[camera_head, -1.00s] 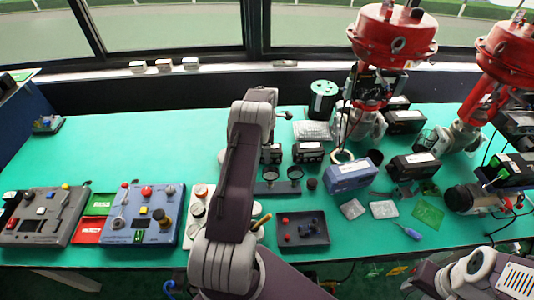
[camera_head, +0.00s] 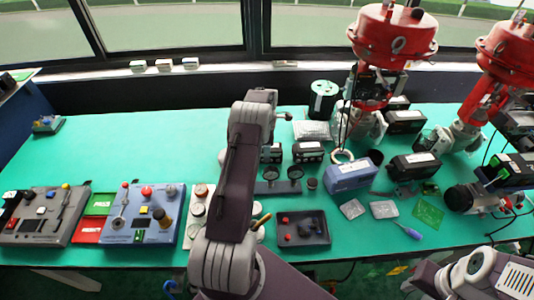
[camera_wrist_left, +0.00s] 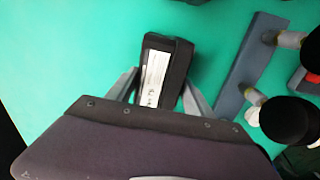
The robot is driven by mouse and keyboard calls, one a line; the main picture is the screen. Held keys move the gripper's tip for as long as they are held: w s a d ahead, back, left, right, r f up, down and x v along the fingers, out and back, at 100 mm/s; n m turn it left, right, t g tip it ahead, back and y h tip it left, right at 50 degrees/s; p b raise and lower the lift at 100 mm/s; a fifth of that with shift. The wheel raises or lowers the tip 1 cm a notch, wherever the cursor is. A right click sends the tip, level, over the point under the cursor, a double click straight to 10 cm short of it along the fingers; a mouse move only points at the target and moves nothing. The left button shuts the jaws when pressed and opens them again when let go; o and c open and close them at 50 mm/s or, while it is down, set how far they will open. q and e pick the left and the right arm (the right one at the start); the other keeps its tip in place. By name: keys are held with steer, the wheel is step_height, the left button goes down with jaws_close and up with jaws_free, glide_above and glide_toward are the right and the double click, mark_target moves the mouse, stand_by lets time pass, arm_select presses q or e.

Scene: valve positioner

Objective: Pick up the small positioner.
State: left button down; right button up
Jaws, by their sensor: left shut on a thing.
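The small positioner (camera_wrist_left: 163,72) is a black box with a white label strip, seen in the left wrist view. My left gripper (camera_wrist_left: 155,92) has a finger on each side of it and is shut on it. In the head view a black box (camera_head: 271,153), which looks like the same positioner, shows partly behind my left arm. My left fingers are hidden there by the arm. I cannot tell whether the positioner is clear of the table. My right arm shows at the lower right of the head view, but its gripper is out of sight.
A gauge stand (camera_head: 278,187) is close by on the near side. Another black device (camera_head: 308,152) stands just right of the positioner, and a blue box (camera_head: 351,176) is further right. A dark tray (camera_head: 303,229) lies nearer.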

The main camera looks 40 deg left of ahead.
arm_select(q)
steer(key=shift+w+a+r, duration=0.1)
steer(key=shift+w+r, duration=0.05)
steer(key=shift+r, duration=0.05)
step_height(320, 180, up, 10)
steer(key=shift+r, duration=0.1)
stand_by(0.4)
